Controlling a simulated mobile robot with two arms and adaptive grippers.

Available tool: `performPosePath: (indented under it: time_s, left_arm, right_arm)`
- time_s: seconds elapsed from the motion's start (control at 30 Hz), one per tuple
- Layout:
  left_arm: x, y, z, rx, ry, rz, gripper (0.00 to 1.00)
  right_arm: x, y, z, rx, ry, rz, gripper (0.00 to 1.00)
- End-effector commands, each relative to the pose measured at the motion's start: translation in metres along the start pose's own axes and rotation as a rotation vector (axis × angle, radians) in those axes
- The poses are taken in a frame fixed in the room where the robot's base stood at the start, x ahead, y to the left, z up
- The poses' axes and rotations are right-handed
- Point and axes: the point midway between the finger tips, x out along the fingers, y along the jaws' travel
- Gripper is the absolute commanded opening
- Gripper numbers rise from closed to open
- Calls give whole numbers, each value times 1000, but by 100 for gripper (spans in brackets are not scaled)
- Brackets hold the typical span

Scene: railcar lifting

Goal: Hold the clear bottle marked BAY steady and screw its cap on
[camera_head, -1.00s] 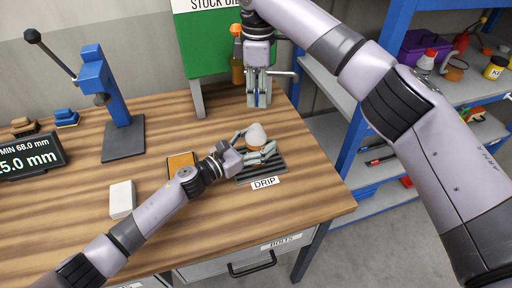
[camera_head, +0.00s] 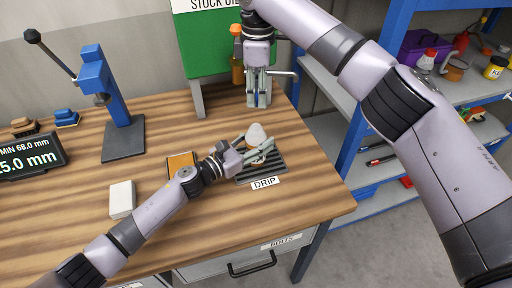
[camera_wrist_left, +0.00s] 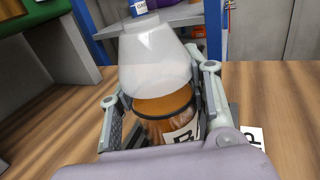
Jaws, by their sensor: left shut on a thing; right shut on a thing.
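The clear bottle (camera_head: 256,134) stands on the dark ribbed drip tray (camera_head: 272,172). In the left wrist view the bottle (camera_wrist_left: 155,60) has a pale, see-through tapering upper part, amber contents low down and a partly hidden label showing a "B". Its top edge is near the frame's top. My left gripper (camera_head: 262,152) is shut around the bottle's lower body, with one finger on each side. My right gripper (camera_head: 258,103) points down above the table, behind the bottle and apart from it. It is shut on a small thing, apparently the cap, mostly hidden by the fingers.
A blue press (camera_head: 108,95), an orange-topped block (camera_head: 181,163) and a white block (camera_head: 122,199) are to the left. Blue shelving (camera_head: 362,130) stands right.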

Motion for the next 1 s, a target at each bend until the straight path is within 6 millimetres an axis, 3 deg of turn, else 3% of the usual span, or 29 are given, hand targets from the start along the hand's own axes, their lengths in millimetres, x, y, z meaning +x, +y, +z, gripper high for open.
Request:
performPosePath:
  time_s: [0.27, 0.63, 1.0]
  left_arm:
    - [0, 0, 0, 0, 1, 0, 0]
    - [0, 0, 0, 0, 0, 0, 0]
    - [0, 0, 0, 0, 1, 0, 0]
  right_arm:
    - [2, 0, 0, 0, 0, -1, 16]
    - [47, 0, 0, -1, -2, -1, 16]
    - [50, 0, 0, 0, -2, 1, 16]
